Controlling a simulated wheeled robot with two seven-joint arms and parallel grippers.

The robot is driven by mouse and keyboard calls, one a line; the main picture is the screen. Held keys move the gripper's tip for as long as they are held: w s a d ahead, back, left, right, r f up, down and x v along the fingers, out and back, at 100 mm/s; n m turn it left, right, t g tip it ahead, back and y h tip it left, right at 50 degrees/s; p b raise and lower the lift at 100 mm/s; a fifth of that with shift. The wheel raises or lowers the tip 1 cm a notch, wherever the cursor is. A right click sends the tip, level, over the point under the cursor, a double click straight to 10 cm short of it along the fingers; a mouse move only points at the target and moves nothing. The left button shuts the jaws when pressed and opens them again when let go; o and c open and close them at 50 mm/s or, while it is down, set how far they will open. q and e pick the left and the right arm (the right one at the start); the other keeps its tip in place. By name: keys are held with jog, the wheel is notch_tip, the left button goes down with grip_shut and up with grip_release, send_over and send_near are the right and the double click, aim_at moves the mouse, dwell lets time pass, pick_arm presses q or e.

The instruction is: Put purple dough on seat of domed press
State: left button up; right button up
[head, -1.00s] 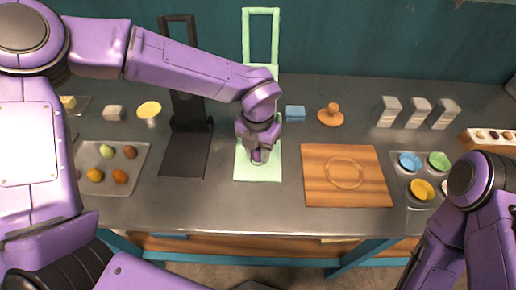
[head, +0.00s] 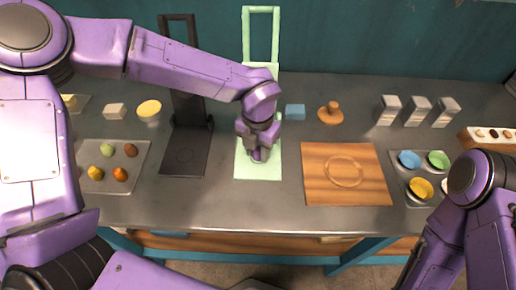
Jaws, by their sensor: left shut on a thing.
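A pale green press (head: 270,170) stands in the middle of the table, its frame raised at the back and its flat base towards me. A dark press (head: 183,165) with a raised frame stands left of it. I cannot tell from its shape which one is domed. My left gripper (head: 258,153) points down over the front base of the green press. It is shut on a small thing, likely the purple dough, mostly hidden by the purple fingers. Whether it touches the base is unclear. My right arm is at the right edge; its gripper is out of view.
A tray (head: 135,180) with several coloured dough pieces lies left. A wooden board (head: 322,190) lies right of the green press, near a tin of coloured cups (head: 402,190). A blue block (head: 295,112), a wooden stamp (head: 330,113) and grey blocks (head: 417,112) stand behind.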

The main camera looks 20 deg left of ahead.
pick_arm(q)
jog(key=shift+f, duration=0.1)
jog(key=o, duration=1.6)
notch_tip(320, 180, up, 7)
jog(key=p, duration=0.7)
